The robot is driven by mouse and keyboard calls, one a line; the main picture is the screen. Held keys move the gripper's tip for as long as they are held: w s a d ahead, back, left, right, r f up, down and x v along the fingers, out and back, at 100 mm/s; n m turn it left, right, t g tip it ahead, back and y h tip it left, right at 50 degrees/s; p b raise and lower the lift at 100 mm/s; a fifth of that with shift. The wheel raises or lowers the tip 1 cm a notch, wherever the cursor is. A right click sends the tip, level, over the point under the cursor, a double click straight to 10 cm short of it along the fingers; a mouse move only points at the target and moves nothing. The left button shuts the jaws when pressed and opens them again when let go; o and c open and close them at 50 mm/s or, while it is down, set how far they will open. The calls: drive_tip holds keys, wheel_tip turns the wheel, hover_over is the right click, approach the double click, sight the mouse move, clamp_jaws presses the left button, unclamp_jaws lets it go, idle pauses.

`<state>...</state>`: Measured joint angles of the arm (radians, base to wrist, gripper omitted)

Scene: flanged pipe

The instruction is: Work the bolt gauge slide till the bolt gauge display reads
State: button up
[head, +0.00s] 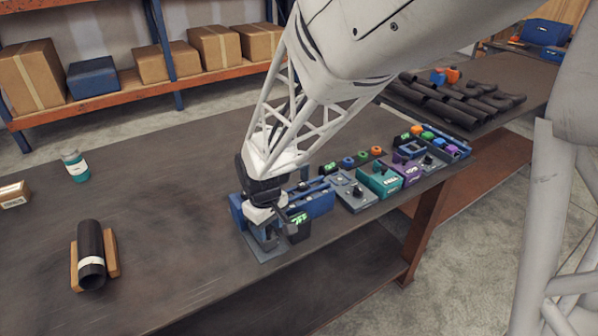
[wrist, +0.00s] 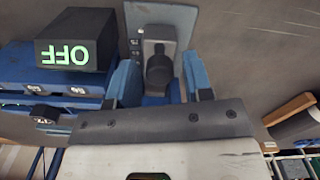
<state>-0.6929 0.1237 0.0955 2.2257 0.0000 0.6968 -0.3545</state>
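The bolt gauge is a blue bench unit (head: 318,203) near the table's front edge. Its display is a black box with green characters (head: 299,219), close to the right of my gripper (head: 266,232). In the wrist view, the bolt gauge display (wrist: 72,40) shows green letters that look like OFF, upside down. A dark round knob on a grey block (wrist: 160,68), probably the slide, lies between the two blue fingers of my gripper (wrist: 160,82). The fingers stand apart, with gaps visible beside the knob. In the head view my gripper hides much of the gauge's left end.
Several small coloured units, including a teal box (head: 379,180), stand to the right of the gauge. The table's middle left is clear.

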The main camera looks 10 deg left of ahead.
clamp_jaws()
drive_tip(key=shift+w, duration=0.1)
drive_tip(key=shift+w+a, duration=0.7)
drive_tip(key=shift+a, duration=0.05)
drive_tip(key=shift+o, duration=0.9)
unclamp_jaws()
drive_tip(key=shift+r, duration=0.15)
